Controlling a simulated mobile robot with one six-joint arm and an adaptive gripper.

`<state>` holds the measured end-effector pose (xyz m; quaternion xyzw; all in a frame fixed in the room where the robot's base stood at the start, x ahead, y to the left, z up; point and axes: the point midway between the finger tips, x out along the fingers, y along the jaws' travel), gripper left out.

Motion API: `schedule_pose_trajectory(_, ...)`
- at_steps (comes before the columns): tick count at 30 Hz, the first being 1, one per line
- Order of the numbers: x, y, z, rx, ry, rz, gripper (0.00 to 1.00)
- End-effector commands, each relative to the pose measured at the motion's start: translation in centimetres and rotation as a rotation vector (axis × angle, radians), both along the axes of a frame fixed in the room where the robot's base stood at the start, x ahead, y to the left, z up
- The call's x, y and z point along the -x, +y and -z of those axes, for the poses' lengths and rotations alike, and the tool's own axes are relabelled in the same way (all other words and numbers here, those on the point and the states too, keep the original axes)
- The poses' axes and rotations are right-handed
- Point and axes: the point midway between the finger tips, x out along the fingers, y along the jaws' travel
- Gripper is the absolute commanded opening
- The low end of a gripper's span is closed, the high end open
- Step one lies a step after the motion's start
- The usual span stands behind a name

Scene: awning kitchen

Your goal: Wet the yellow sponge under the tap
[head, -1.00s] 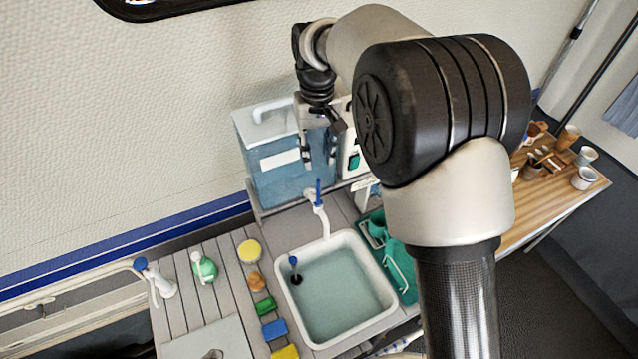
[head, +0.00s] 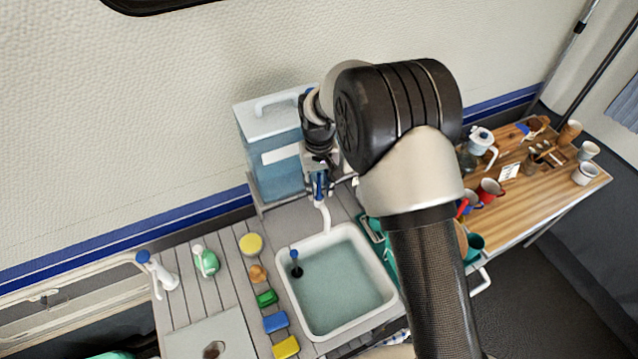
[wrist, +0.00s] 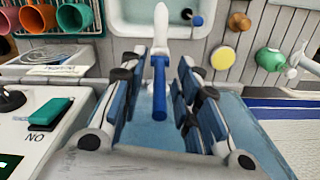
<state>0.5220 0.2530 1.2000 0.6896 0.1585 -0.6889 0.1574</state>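The yellow sponge (head: 286,347) is a rectangular block on the slatted counter, left of the sink's near corner in the head view. The white tap (head: 323,216) stands behind the sink, with its blue lever (head: 318,186) upright. My gripper (head: 319,182) is at the lever, far from the sponge. In the wrist view my gripper (wrist: 160,78) is open, its fingers on either side of the blue lever (wrist: 158,98), with gaps visible. The white sink (head: 384,318) holds bluish water. No stream from the tap is visible.
A blue water tank (head: 270,165) stands behind the tap. A blue sponge (head: 275,321), a green block (head: 266,298) and a round yellow item (head: 251,243) line the counter left of the sink. A switch box (wrist: 50,125) is close beside my gripper.

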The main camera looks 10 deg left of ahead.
Motion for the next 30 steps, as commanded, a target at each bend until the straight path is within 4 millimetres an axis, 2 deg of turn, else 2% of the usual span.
schedule_pose_trajectory(4, 0.01, 0.0, -0.01, 0.0, 0.0, 0.0, 0.29)
schedule_pose_trajectory(17, 0.01, 0.0, -0.05, 0.0, 0.0, 0.0, 0.01)
schedule_pose_trajectory(30, 0.0, 0.01, -0.07, 0.0, 0.0, 0.0, 0.0)
